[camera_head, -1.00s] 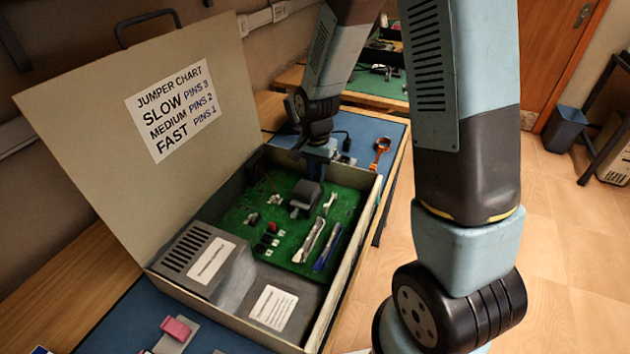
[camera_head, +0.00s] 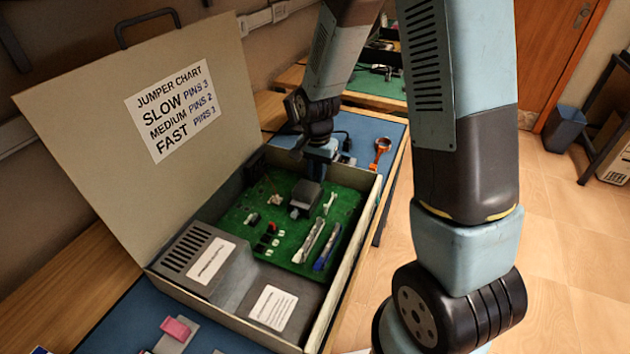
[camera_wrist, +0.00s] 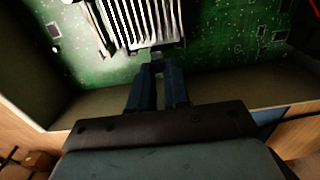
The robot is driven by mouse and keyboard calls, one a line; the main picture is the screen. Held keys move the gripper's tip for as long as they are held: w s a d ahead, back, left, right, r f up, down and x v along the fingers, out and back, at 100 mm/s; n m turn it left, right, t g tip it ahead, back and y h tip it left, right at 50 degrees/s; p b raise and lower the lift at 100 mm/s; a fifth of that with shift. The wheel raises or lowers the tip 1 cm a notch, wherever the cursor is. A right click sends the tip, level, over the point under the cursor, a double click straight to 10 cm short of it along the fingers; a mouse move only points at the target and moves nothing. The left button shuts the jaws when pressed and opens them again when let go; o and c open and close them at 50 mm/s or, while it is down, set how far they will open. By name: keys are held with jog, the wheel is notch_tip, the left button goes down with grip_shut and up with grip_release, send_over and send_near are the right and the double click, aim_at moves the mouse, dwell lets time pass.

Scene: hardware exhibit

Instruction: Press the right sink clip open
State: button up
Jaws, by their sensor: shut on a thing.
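The dark grey heat sink (camera_head: 302,203) stands on the green circuit board (camera_head: 243,215) inside the open case. In the wrist view its pale fins (camera_wrist: 140,22) fill the top middle. My gripper (camera_wrist: 157,66) is at the near edge of the sink in that view, its two dark blue fingers close together. A small grey tab, seemingly a sink clip (camera_wrist: 157,52), shows at the fingertips, and they are shut on it. Whether it is the right clip or how far it is pressed cannot be told. In the head view my gripper reaches down behind the sink and its fingertips are hidden.
The case's raised lid carries a jumper chart (camera_head: 177,110). The case's right wall (camera_head: 352,265) runs beside the board. Memory-like sticks (camera_head: 310,243) and small red and black parts (camera_head: 268,235) lie on the board. An orange-handled tool (camera_head: 381,152) lies outside on the blue mat.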

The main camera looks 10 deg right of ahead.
jog(key=shift+d+f, duration=0.2)
dwell(0.4)
jog(key=o, duration=0.4)
jog(key=shift+c, duration=0.2)
jog(key=shift+o, duration=0.2)
jog(key=shift+a, duration=0.1)
jog(key=shift+w+r, duration=0.1)
jog(key=shift+r, duration=0.1)
notch_tip(320, 180, up, 7)
jog(key=shift+f, duration=0.1)
dwell(0.6)
dwell(0.4)
